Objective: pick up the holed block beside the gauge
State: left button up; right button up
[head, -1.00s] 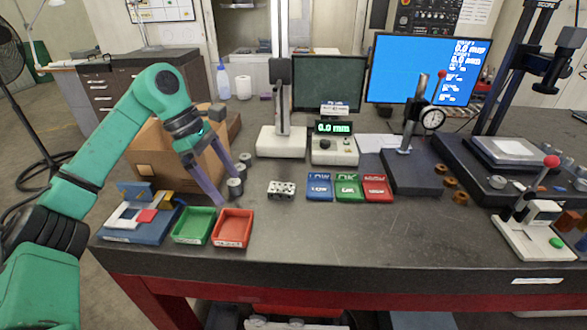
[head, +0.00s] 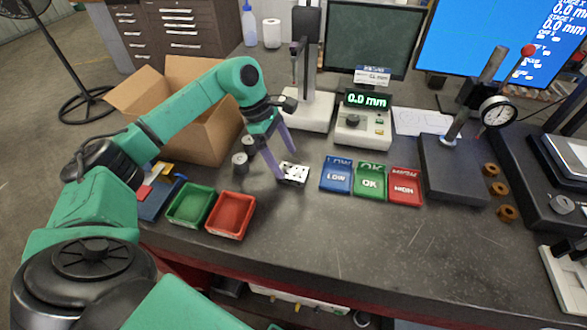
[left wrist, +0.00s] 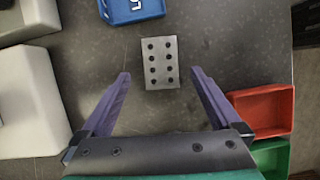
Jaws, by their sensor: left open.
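The holed block (head: 294,174) is a small pale metal block with dark holes, lying on the dark table in front of the gauge stand (head: 305,108) and its 0.0 mm readout (head: 363,122). In the left wrist view, the block (left wrist: 160,62) shows two rows of holes on its top face. My left gripper (head: 286,167) is open, its purple fingers pointing down at the block. In the left wrist view, the fingertips (left wrist: 161,73) appear on either side of the block's near end, with gaps on both sides. My right gripper is not in view.
Blue (head: 337,175), green (head: 370,181) and red (head: 405,187) labelled bins stand right of the block. Green (head: 190,206) and red (head: 231,215) trays lie to its front left. Grey cylinders (head: 241,163) stand left of it. The table front is clear.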

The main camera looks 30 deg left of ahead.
aim_at(293, 171)
pick_arm(q)
jog(key=p+x, duration=0.1)
jog(key=x, duration=0.2)
jog(key=shift+d+f+p, duration=0.2)
jog(key=shift+d+p, duration=0.15)
jog(key=shift+d, duration=0.05)
jog(key=shift+f, duration=0.1)
grip_shut()
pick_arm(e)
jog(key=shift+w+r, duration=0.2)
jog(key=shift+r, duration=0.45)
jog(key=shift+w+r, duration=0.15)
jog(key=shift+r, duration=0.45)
